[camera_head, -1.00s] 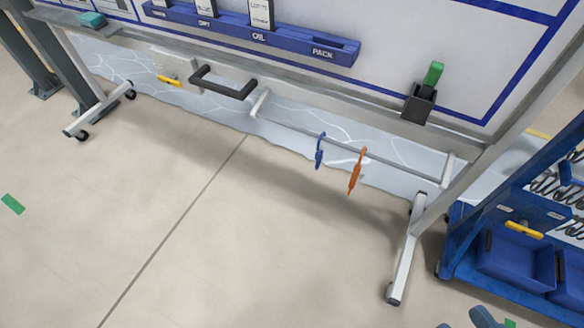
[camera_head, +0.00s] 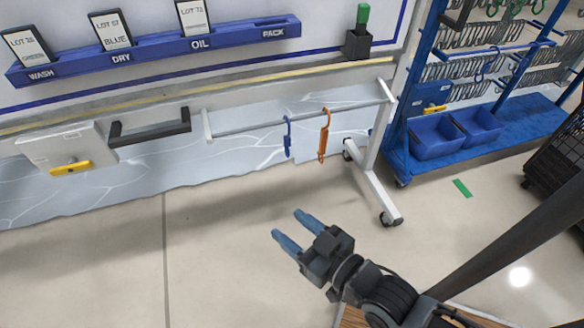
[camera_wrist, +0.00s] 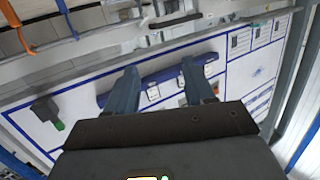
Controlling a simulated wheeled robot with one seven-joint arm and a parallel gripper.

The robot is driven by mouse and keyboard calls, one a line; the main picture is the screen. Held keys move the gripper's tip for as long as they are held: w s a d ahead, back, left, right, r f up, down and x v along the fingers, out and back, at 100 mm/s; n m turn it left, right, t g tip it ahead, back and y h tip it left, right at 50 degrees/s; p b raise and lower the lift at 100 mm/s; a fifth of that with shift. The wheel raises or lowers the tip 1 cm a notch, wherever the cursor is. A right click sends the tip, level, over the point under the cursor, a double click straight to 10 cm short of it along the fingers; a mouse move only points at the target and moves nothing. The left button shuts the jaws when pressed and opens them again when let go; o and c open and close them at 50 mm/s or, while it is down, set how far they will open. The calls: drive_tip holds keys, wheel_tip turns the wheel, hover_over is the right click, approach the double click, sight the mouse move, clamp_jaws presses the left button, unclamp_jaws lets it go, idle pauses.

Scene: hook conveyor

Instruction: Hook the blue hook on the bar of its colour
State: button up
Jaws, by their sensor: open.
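The blue hook (camera_head: 287,137) hangs from a grey rail (camera_head: 245,129) below the whiteboard, left of an orange hook (camera_head: 323,136). In the wrist view the blue hook (camera_wrist: 66,16) and the orange hook (camera_wrist: 20,28) show at the top left, cut by the frame edge. My gripper (camera_head: 290,228) is open and empty, in front of the rail and apart from both hooks. Its two fingers also show in the wrist view (camera_wrist: 158,75). A blue rack (camera_head: 540,122) at the right carries bars with several hooks; I cannot tell for certain which bar is the blue hook's.
A black handle (camera_head: 150,134) and a white box with a yellow lever (camera_head: 71,168) are left of the rail. A black holder (camera_head: 357,44) with a green-handled thing is above. Floor at left is clear.

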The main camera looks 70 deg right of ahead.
drive_tip(key=w+d+f+m+g+h+b, duration=0.1)
drive_tip(key=w+d+f+m+h+b, duration=0.3)
drive_tip(key=w+d+f, duration=0.55)
drive_tip(key=m+g+h+b, duration=0.1)
drive_tip(key=g+h+b, duration=0.1)
drive_tip(key=h+b, duration=0.25)
approach(288, 143)
drive_tip(key=x, duration=0.3)
drive_tip(key=shift+y, duration=0.45)
drive_tip(key=shift+r+b+x, duration=0.15)
drive_tip(key=shift+b+x, duration=0.1)
drive_tip(key=shift+x, duration=1.75)
drive_tip(key=shift+r+b+x, duration=0.1)
drive_tip(key=shift+b+x, duration=0.15)
drive_tip(key=shift+x, duration=1.75)
drive_tip(key=shift+s+d, duration=0.1)
clamp_jaws()
